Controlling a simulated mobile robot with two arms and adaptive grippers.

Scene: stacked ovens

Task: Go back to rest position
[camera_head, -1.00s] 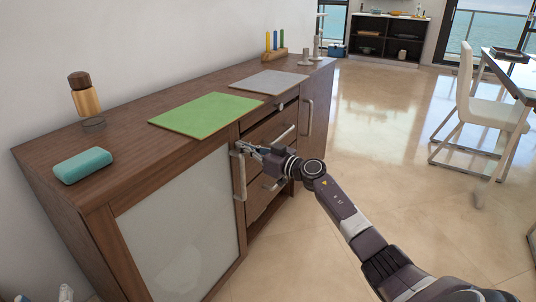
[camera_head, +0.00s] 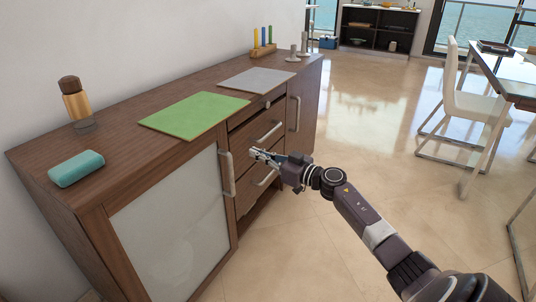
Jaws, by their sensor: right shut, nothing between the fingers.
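My right gripper (camera_head: 256,154) is in front of the drawer section of the wooden sideboard (camera_head: 111,199). It is shut and empty, a little to the right of the vertical handle (camera_head: 227,172) on the glass-panelled door (camera_head: 172,226). The gripper looks apart from that handle. It overlaps the drawer fronts in the picture, and I cannot tell how close it is to them. The right arm comes in from the lower right. My left gripper is not in view.
On the sideboard stand a teal case (camera_head: 76,168), a bottle with a dark cap (camera_head: 76,104), a green mat (camera_head: 194,116), a grey mat (camera_head: 256,79) and pegs on a wooden stand (camera_head: 262,50). A white chair (camera_head: 462,115) and table stand at right. The tiled floor (camera_head: 365,130) between is clear.

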